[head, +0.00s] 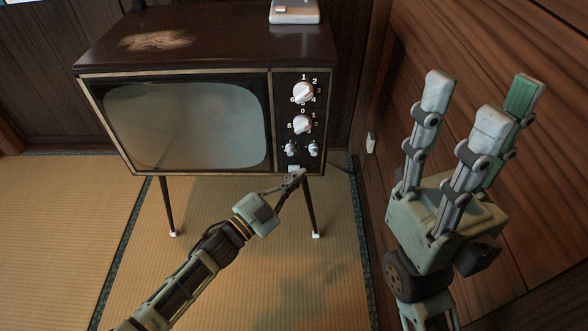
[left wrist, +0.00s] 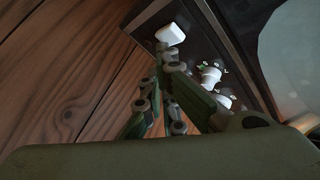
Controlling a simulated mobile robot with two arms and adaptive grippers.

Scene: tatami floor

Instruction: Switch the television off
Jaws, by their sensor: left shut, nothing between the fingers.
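The television (head: 200,40) is a dark wooden set on thin legs. Its screen (head: 185,125) is plain grey-green with no picture. Its right-hand panel has two large white numbered knobs, the upper one (head: 303,92) and the lower one (head: 302,124), two small knobs below, and a white button (head: 293,168) at the bottom. My left gripper (head: 298,176) is shut and empty, its tips at this button. In the left wrist view the button (left wrist: 170,34) shows just beyond the fingertips (left wrist: 168,62); contact cannot be told. My right gripper (head: 482,95) is open, empty, fingers up.
A white box-like device (head: 294,11) sits on top of the television. A wooden wall (head: 540,190) stands close on the right, with a small white wall fitting (head: 371,142) and a cord near it. The tatami floor (head: 60,220) is clear at the left.

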